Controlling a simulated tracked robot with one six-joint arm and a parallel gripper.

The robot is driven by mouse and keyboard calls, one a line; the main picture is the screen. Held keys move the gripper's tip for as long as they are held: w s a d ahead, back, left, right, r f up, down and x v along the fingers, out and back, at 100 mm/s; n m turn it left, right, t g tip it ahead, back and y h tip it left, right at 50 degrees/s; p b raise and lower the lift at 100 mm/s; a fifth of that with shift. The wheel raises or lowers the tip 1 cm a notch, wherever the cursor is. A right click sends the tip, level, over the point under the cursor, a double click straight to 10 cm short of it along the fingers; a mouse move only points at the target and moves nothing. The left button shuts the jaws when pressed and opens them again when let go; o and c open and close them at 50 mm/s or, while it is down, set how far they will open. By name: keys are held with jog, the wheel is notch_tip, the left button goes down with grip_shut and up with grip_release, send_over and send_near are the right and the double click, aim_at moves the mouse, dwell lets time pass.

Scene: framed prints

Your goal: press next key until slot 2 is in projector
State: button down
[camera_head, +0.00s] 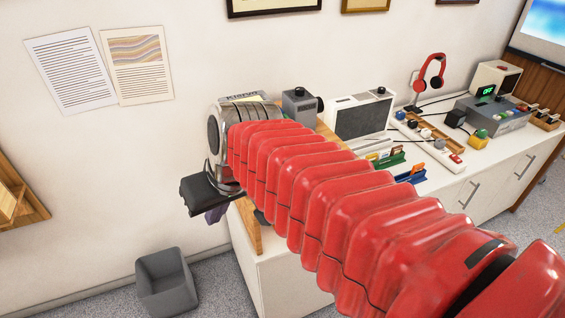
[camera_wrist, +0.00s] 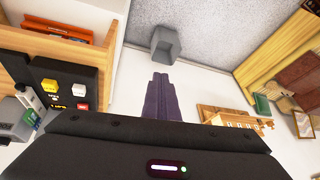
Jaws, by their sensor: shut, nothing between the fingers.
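In the wrist view a black panel (camera_wrist: 93,72) lies at the left, with a yellow key (camera_wrist: 50,86), a white key (camera_wrist: 80,86) and a small red key (camera_wrist: 83,107). Its printed labels and lit marks are too small to read surely. My gripper (camera_wrist: 161,76) is shut and empty, its purple fingers to the right of the panel and apart from it. In the head view my gripper (camera_head: 216,214) hangs off the counter's left end, mostly behind my wrist. A dark grey box with a round knob (camera_head: 300,105), possibly the projector, stands behind my arm. The slot in use cannot be read.
A grey bin (camera_head: 167,280) stands on the floor; it also shows in the wrist view (camera_wrist: 165,45). The white counter (camera_head: 510,155) carries a speaker-like box (camera_head: 362,115), red headphones (camera_head: 430,75) and a grey device (camera_head: 493,117). A wooden shelf (camera_head: 20,195) hangs at left.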

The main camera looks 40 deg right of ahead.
jog(key=w+d+r+m+t, duration=0.1)
jog(key=w+d, duration=0.1)
jog(key=d, duration=0.7)
jog(key=w+d+r+m+t+y, duration=0.1)
jog(key=w+d+r, duration=0.1)
jog(key=d, duration=0.7)
jog(key=w+d+r+m+t, duration=0.1)
jog(key=w+d, duration=0.3)
jog(key=d, duration=0.5)
jog(key=shift+r+m+t+y, duration=0.4)
jog(key=shift+r+m, duration=0.05)
jog(key=shift+m, duration=0.15)
jog(key=shift+w+a, duration=0.1)
jog(key=shift+f, duration=4.4)
